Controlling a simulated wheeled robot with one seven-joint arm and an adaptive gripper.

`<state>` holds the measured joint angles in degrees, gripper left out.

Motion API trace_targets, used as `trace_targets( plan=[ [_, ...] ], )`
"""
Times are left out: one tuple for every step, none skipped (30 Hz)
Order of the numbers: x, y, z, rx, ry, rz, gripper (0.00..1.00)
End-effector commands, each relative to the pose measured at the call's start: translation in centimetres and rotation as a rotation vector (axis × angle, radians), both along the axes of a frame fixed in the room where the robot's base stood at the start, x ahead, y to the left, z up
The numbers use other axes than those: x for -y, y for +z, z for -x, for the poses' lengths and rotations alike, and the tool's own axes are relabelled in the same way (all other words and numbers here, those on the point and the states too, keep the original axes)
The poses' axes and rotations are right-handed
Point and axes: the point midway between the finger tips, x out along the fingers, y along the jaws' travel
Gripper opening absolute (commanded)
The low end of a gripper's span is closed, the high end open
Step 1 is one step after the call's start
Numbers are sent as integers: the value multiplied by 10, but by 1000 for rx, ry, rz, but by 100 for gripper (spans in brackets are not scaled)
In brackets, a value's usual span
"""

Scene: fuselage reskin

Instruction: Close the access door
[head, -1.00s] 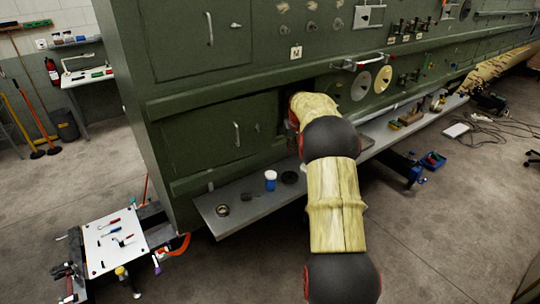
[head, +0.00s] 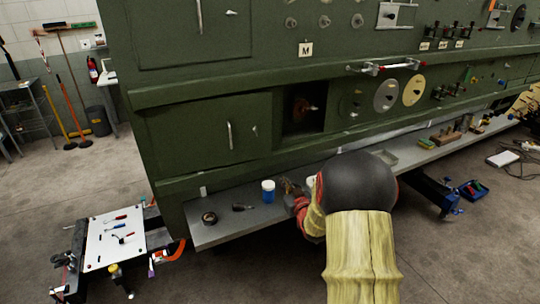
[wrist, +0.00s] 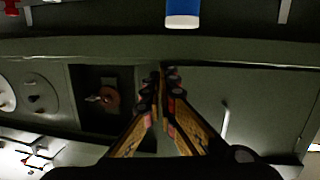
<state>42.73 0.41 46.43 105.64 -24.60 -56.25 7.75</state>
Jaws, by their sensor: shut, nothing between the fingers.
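The green panel door (head: 205,140) with a vertical silver handle (head: 230,135) is at the lower left of the green fuselage wall in the head view. Right of it is a dark square opening (head: 292,122) with a reddish fitting (head: 303,108) inside. I cannot tell which of these the access door is, or whether the panel sits flush. My gripper (head: 291,187) is below the opening, just above the shelf, apart from the door. The wrist view, upside down, shows the closed, empty fingers (wrist: 162,84) between the opening (wrist: 92,82) and the handle (wrist: 226,122).
A grey shelf (head: 225,229) runs under the wall. It carries a blue bottle with a white cap (head: 268,192), a dark round item (head: 209,218) and a small dark tool (head: 242,207). A white-topped tool cart (head: 112,240) stands at the left.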

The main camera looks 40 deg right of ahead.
Motion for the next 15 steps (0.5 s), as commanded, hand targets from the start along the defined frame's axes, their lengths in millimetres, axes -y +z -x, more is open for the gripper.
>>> trace_targets(
  plan=[
    [-4, 13, -3, 50, 16, 6, 0],
    [-6, 20, -4, 77, 25, 8, 0],
    [-8, 28, -6, 107, 32, 8, 0],
    [-8, 32, -6, 124, 35, 8, 0],
    [-9, 35, -7, 138, 37, 8, 0],
    [-9, 38, -8, 151, 38, 5, 0],
    [-9, 40, -9, 159, 40, 1, 0],
    [-8, 40, -11, 160, 39, -3, 0],
    [-7, 40, -13, 159, 39, -4, 0],
    [-6, 40, -16, 159, 39, -4, 0],
    [-5, 39, -20, 158, 39, -5, 0],
    [-3, 39, -25, 158, 39, -5, 0],
    [-1, 39, -30, 159, 38, -4, 0],
    [1, 39, -35, 159, 38, -4, 0],
    [3, 38, -42, 157, 38, -5, 0]
  ],
)
